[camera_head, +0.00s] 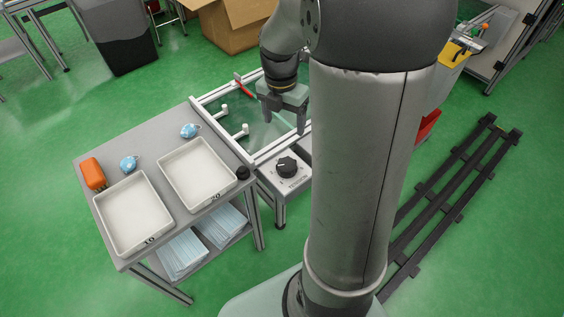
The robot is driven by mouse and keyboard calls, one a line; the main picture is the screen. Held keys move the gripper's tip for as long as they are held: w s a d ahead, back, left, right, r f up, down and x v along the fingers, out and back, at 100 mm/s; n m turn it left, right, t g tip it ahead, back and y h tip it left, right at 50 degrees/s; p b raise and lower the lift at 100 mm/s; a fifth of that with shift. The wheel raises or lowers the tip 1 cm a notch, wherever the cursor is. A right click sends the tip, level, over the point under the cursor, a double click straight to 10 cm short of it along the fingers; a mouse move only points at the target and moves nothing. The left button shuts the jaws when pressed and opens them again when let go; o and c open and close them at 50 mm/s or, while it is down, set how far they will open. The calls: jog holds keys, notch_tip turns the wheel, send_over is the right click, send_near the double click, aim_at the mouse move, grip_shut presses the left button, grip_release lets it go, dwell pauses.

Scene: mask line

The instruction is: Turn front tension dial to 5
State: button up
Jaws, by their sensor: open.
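The tension dial (287,166) is a round black knob on a pale grey box at the front of the machine frame. Markings ring the knob, but they are too small to read, so I cannot tell its setting. My gripper (284,123) points down over the machine's glass-like panel, behind the dial in the picture. Its fingers are apart and nothing shows between them. It is not touching the dial. My arm's large grey link hides part of the machine to the right.
A grey cart (160,129) stands left of the machine, with two white trays marked 10 and 20, blue items and an orange object (92,173). A black knob (242,172) sits at its right edge. A black rack (450,190) lies on the green floor at right.

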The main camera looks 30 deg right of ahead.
aim_at(287, 164)
jog(key=f+b, duration=0.1)
jog(key=f, duration=0.4)
jog(key=f+b, duration=0.1)
jog(key=f, duration=0.5)
jog(key=s+f+b, duration=0.1)
jog(key=f, duration=0.5)
jog(key=shift+d, duration=0.25)
jog(key=shift+r, duration=0.1)
jog(key=c, duration=1)
